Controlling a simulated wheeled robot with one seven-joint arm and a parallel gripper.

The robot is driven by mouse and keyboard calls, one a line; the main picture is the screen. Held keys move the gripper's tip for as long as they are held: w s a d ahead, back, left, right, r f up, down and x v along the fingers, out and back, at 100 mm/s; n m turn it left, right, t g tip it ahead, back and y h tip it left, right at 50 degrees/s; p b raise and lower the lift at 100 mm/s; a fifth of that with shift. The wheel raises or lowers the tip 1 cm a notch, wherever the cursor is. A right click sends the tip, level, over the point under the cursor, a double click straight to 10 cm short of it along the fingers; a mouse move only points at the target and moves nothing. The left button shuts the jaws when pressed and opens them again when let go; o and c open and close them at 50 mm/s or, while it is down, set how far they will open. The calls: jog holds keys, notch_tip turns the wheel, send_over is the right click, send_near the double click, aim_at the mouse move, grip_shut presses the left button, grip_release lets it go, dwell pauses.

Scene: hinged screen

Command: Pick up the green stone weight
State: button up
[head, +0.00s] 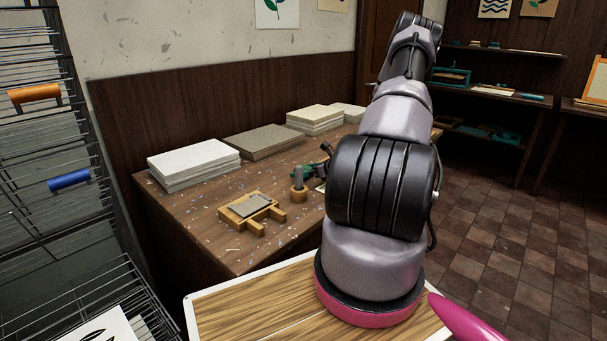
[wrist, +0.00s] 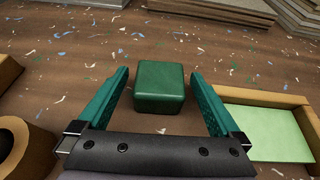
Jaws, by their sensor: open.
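The green stone weight (wrist: 160,86) is a dark green block with rounded edges. In the wrist view it sits on the brown, speckled table ahead of my gripper (wrist: 159,92). My gripper is open, with one teal finger to the left of the weight and one to the right. Gaps show between the weight and both fingers. In the head view my gripper (head: 325,165) is mostly hidden behind my arm, and I cannot make out the weight there.
A wooden tray with a light green sheet (wrist: 262,132) lies close to the right finger. A round wooden piece (wrist: 22,145) is at lower left. On the table (head: 190,225) stand paper stacks (head: 193,163), a wooden frame with a grey slab (head: 250,207) and a wooden-based tool (head: 298,187).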

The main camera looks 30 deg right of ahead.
grip_shut()
